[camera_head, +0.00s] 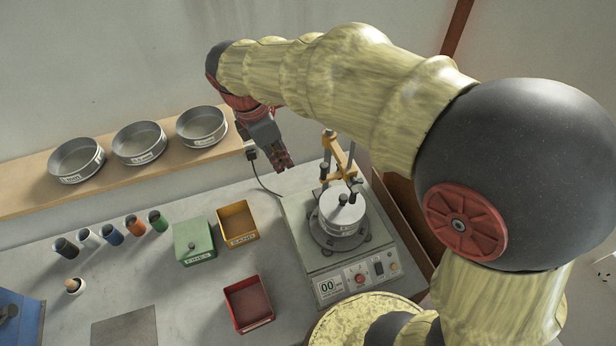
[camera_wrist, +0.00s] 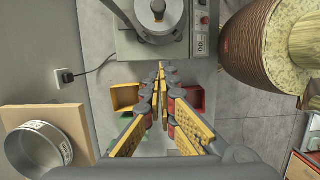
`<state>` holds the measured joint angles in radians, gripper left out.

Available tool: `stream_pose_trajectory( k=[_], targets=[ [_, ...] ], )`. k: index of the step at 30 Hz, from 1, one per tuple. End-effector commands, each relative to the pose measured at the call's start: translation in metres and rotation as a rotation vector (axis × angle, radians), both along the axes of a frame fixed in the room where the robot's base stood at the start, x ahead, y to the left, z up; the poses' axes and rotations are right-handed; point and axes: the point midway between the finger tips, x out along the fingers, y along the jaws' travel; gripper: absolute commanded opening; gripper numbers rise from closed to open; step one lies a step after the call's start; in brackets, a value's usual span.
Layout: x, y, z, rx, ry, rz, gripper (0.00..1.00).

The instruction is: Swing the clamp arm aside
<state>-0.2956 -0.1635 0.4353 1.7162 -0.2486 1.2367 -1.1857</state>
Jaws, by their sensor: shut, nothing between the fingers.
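The clamp arm (camera_head: 340,155) is a yellow bar on the sieve shaker (camera_head: 322,262), reaching over a round lidded sieve stack (camera_head: 343,214). Dark rods hang from it near the lid's knob. My gripper (camera_head: 283,165) is shut and empty, in the air to the left of the clamp arm and apart from it. In the wrist view my closed fingers (camera_wrist: 162,72) point up the picture toward the shaker (camera_wrist: 203,42), whose lid (camera_wrist: 158,18) is cut by the top edge. I cannot make out the clamp arm there.
Three sieves (camera_head: 139,143) stand on a wooden shelf (camera_head: 103,177) at the back left. Green (camera_head: 194,240), yellow (camera_head: 238,224) and red (camera_head: 248,303) bins and several coloured cups (camera_head: 111,234) stand on the bench (camera_head: 178,290). A cable runs behind the shaker.

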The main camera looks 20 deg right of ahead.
Motion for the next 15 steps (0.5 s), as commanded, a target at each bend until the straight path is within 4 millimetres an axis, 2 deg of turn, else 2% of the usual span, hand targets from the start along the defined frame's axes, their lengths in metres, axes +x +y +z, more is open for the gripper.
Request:
stream_pose_trajectory(
  k=[4,8,15],
  targets=[
    [0.0,-0.001,-0.003,0.0,0.001,-0.001,0.0],
    [0.0,-0.004,-0.014,0.0,0.0,-0.002,0.0],
    [-0.001,-0.015,-0.057,0.0,0.003,-0.003,0.0]
  ],
)
